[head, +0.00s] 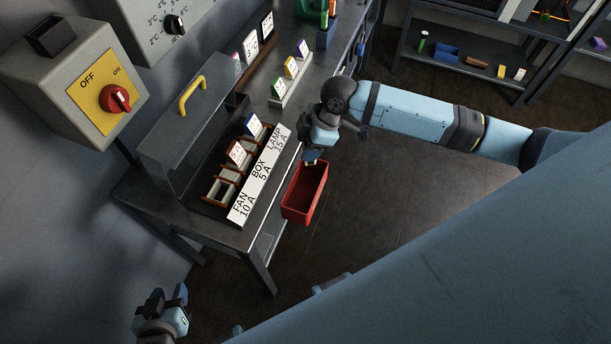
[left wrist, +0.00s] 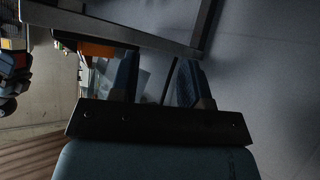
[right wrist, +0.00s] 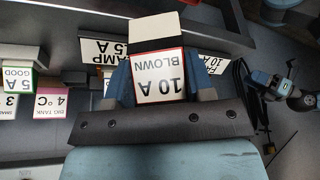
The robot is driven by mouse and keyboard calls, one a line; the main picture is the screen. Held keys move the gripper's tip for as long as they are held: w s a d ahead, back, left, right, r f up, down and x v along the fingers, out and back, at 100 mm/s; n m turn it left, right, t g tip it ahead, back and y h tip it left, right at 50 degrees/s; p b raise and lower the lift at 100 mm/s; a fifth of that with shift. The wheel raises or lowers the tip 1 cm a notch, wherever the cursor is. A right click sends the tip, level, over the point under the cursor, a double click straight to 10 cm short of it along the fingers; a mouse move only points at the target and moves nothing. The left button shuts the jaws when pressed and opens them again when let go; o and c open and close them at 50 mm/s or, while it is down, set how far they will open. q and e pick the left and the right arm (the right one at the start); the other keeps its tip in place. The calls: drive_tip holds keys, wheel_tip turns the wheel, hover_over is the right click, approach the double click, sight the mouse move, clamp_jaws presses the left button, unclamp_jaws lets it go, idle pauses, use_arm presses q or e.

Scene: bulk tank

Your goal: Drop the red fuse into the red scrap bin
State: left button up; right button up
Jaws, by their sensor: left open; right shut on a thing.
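The red fuse (right wrist: 158,78) has a white face with a red border reading "10 A BLOWN". My right gripper (right wrist: 158,88) is shut on it in the right wrist view. In the head view my right gripper (head: 312,152) is at the upper end of the red scrap bin (head: 297,208), at the bench's front edge. The fuse is mostly hidden there, and I cannot tell its height above the rim. The bin's visible inside looks empty. My left gripper (head: 168,302) is low at the bottom left, open and empty; its spread fingers show in the left wrist view (left wrist: 155,80).
The fuse box (head: 212,205) on the bench (head: 150,200) has its lid raised, with FAN, BOX and LAMP labels (head: 260,172) in front. The FAN slot looks empty. A fuse rack (head: 291,85) stands behind. Floor right of the bin is clear.

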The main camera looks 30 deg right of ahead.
drive_tip(key=shift+s+f+n+g, duration=0.15)
drive_tip(key=shift+s+f+n, duration=0.2)
drive_tip(key=shift+f, duration=0.2)
drive_tip(key=shift+s+f+n+g, duration=0.15)
drive_tip(key=shift+s+f+n, duration=0.2)
drive_tip(key=shift+f, duration=0.15)
drive_tip(key=shift+s+f+b, duration=0.15)
drive_tip(key=shift+f+b, duration=0.25)
drive_tip(key=shift+b, duration=0.05)
wheel_tip(320, 180, down, 5)
drive_tip(key=b, duration=0.6)
drive_tip(key=shift+f+b, duration=0.15)
drive_tip(key=shift+b, duration=0.2)
use_arm(q)
drive_tip(key=f, duration=0.2)
drive_tip(key=shift+w+d+f+m+t, duration=0.3)
drive_tip(key=shift+w+d+t, duration=0.05)
drive_tip(key=shift+t, duration=0.05)
use_arm(e)
drive_tip(key=o, duration=1)
use_arm(q)
drive_tip(key=shift+s+a+r+p, duration=0.15)
drive_tip(key=shift+a+p, duration=0.05)
drive_tip(key=shift+p, duration=1.1)
use_arm(e)
drive_tip(key=shift+v, duration=6.95)
